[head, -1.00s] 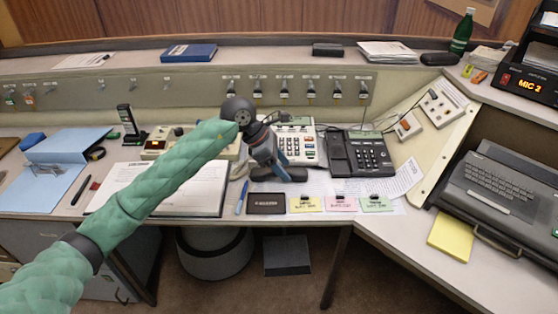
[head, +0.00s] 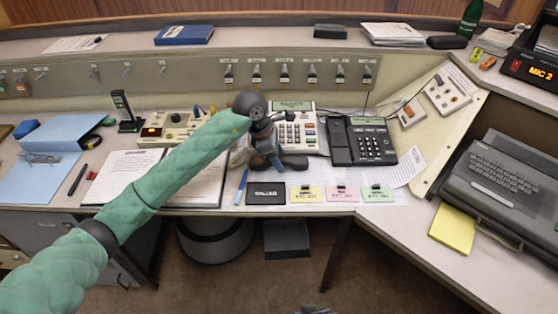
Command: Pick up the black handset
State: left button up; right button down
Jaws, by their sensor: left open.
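A black handset (head: 295,161) lies sideways on the desk, in front of the light-coloured phone (head: 293,137). My left gripper (head: 268,161) points down over the handset, with its jaws open. It hides the middle of the handset, and whether the fingers touch it I cannot tell. A second, black desk phone (head: 368,143) stands just to the right, with its own receiver along its left side. My right gripper is not clearly in view.
An open binder (head: 122,172) lies under my left arm, with a blue pen (head: 241,187) beside it. A small dark plate (head: 266,194) and coloured cards (head: 305,195) line the desk's front edge. A black typewriter-like machine (head: 508,190) stands at right.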

pick_arm(q)
jog(key=shift+d+f, duration=0.1)
jog(key=shift+f, duration=0.15)
jog(key=shift+c, duration=0.4)
grip_shut()
